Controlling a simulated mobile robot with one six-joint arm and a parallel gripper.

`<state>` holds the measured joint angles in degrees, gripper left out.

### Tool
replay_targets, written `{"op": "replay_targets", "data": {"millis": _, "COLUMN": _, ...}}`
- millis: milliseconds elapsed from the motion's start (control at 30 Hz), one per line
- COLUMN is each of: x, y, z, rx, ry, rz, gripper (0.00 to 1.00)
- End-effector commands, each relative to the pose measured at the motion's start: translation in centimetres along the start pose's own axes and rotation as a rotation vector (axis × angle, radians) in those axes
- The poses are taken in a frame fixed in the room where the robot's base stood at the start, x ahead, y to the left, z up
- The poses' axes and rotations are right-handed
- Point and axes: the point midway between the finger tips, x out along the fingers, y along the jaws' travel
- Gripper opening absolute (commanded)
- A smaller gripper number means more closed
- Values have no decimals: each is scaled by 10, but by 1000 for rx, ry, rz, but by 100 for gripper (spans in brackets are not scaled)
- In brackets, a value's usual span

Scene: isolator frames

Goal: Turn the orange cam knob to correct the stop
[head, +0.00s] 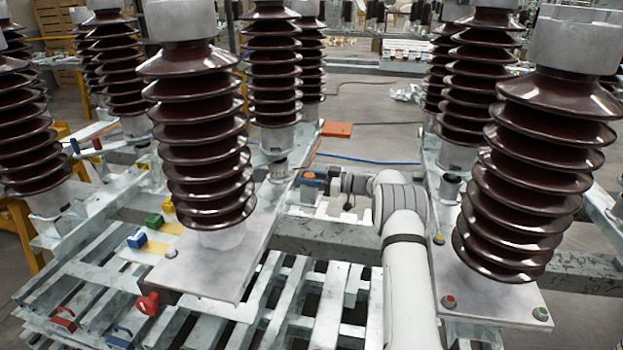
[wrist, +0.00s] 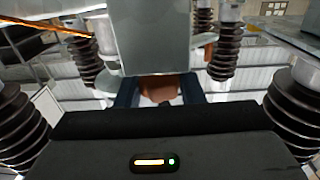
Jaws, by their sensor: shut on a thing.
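My gripper (wrist: 160,92) is shut on the orange cam knob (wrist: 160,86), which shows brownish orange and shaded between the two dark blue fingers in the wrist view. A grey metal block (wrist: 155,35) stands just beyond the knob and fills the upper middle of that view. In the head view my gripper (head: 318,177) reaches left from the end of my white arm to a small orange spot at the rail between the insulator columns. The knob's angle is hidden by the fingers. I cannot make out the stop in either view.
Large brown ribbed insulators (head: 200,140) stand left, and another (head: 535,180) stands close on the right of my arm. A red knob (head: 148,303) and blue (head: 137,238) and green (head: 154,221) blocks sit at lower left. An orange slab (head: 337,129) lies behind.

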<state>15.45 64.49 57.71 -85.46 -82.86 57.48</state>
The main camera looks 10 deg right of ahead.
Motion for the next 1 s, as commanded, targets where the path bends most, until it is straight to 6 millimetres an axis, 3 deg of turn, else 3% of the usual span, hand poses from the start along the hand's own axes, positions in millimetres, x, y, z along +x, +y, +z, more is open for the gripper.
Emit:
{"op": "replay_targets", "data": {"millis": 200, "x": 3, "y": -3, "z": 2, "rx": 3, "ry": -1, "rz": -8, "gripper": 12}}
{"op": "replay_targets", "data": {"millis": 233, "x": 4, "y": -3, "z": 2, "rx": 3, "ry": 0, "rz": -8, "gripper": 36}}
{"op": "replay_targets", "data": {"millis": 467, "x": 2, "y": -2, "z": 1, "rx": 2, "ry": 0, "rz": -4, "gripper": 55}}
{"op": "replay_targets", "data": {"millis": 767, "x": -3, "y": 0, "z": 0, "rx": 1, "ry": 0, "rz": -1, "gripper": 56}}
{"op": "replay_targets", "data": {"millis": 1000, "x": -40, "y": 0, "z": 0, "rx": 1, "ry": -1, "rz": 2, "gripper": 56}}
